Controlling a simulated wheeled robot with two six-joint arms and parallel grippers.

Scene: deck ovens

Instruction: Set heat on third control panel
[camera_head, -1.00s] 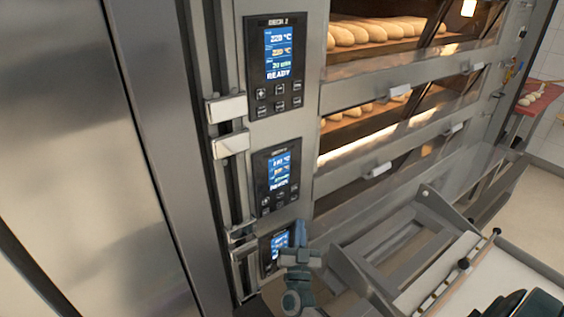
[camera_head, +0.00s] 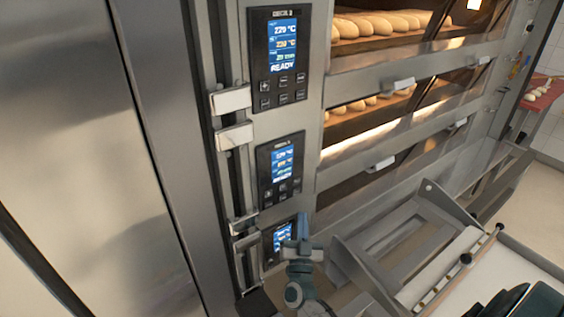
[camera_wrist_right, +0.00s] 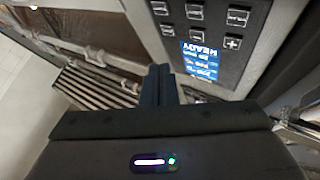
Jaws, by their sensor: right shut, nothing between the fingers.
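Three control panels are stacked on the oven's left post in the head view. The top panel (camera_head: 281,92) and the second panel (camera_head: 280,172) show lit blue screens. The lowest, third panel (camera_head: 280,240) is lit too, and its right and lower part is hidden behind my right gripper (camera_head: 303,222). My right gripper is shut and empty, pointing up in front of that panel; I cannot tell if it touches. In the right wrist view a panel (camera_wrist_right: 206,38) shows upside down with a blue READY screen and buttons, beyond the closed fingers (camera_wrist_right: 160,78). My left gripper is not in view.
Lit oven decks (camera_head: 385,105) with loaves lie right of the panels. White door handles (camera_head: 231,101) stick out left of the panels. A metal loader frame (camera_head: 405,250) stands close on the right of my right gripper. A steel door (camera_head: 100,130) fills the left.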

